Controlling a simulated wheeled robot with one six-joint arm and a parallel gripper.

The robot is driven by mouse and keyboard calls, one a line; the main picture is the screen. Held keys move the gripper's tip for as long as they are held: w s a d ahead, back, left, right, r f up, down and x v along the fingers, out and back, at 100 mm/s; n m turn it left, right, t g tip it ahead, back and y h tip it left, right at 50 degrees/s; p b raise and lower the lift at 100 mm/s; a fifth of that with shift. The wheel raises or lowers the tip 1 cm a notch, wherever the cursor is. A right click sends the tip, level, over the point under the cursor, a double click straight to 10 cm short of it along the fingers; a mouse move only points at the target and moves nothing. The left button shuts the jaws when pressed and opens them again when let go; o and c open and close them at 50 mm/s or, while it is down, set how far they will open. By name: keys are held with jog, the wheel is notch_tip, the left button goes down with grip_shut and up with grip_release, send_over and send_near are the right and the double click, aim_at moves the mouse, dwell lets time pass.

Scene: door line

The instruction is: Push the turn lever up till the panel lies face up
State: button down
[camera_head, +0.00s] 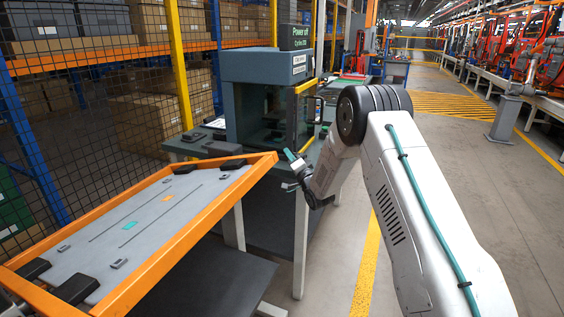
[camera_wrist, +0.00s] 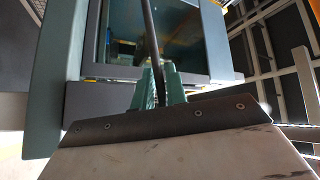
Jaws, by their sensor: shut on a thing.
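The panel (camera_head: 143,215) is a grey board in an orange frame at the left of the head view. It looks tilted, with its face showing dark blocks, two thin slots and small teal and orange marks. My gripper (camera_head: 292,158) is just beyond the frame's far right corner, small in this view. In the wrist view my gripper (camera_wrist: 161,76) has its teal fingers closed around a thin dark rod, which looks like the turn lever (camera_wrist: 150,30). The rod runs up out of the picture. Its join to the frame is hidden.
Mesh fencing (camera_head: 90,130) and box shelves stand at the left. A clear walkway (camera_head: 480,160) lies at the right.

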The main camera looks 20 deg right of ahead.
jog(key=shift+f, duration=0.25)
jog(key=c, duration=1.4)
grip_release()
jog(key=shift+d, duration=0.1)
jog(key=shift+c, duration=0.2)
jog(key=shift+s, duration=0.1)
jog(key=v, duration=0.7)
jog(key=shift+s, duration=0.4)
